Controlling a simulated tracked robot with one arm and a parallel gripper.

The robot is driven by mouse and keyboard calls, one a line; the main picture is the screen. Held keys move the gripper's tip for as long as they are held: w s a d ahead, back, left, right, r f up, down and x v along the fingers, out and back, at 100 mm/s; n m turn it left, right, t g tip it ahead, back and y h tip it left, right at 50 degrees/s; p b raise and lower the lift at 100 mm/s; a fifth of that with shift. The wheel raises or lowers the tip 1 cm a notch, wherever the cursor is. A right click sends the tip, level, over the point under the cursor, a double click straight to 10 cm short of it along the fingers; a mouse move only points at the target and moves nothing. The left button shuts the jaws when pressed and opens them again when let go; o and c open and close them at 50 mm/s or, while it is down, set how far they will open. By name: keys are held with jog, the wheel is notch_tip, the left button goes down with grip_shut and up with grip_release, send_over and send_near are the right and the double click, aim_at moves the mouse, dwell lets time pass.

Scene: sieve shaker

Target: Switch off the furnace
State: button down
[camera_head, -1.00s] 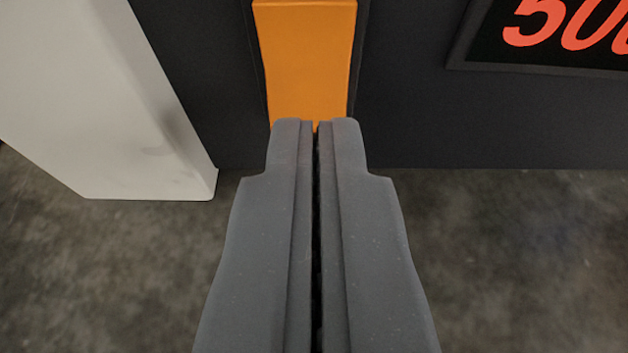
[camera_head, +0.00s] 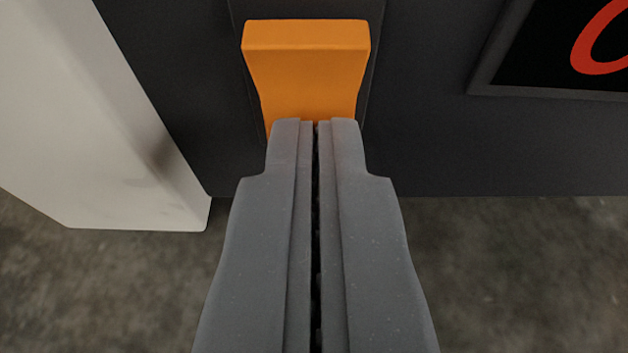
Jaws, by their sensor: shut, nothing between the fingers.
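An orange rocker-like switch (camera_head: 306,72) sits on the dark front panel of the furnace (camera_head: 430,150). It widens toward its top, and its top edge stands out from the panel. Its lower end is hidden behind my fingertips. My gripper (camera_head: 316,122) is shut and empty, with its tips in front of the lower part of the switch. They look close to or touching it; I cannot tell which. A black display (camera_head: 540,50) at the upper right shows part of one rounded red digit, cut off by the frame edge.
A pale block-like wall or panel (camera_head: 110,130) stands close on the left of the switch. Below the dark panel is open grey floor (camera_head: 510,280). The panel between switch and display is clear.

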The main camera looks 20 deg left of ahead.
jog(key=shift+r, duration=0.25)
jog(key=shift+r+p, duration=0.75)
jog(key=shift+p, duration=0.2)
jog(key=shift+s+r, duration=0.1)
jog(key=p+v, duration=0.4)
jog(key=v, duration=0.9)
jog(key=shift+s+d, duration=0.15)
jog(key=shift+s, duration=0.15)
jog(key=shift+r, duration=0.1)
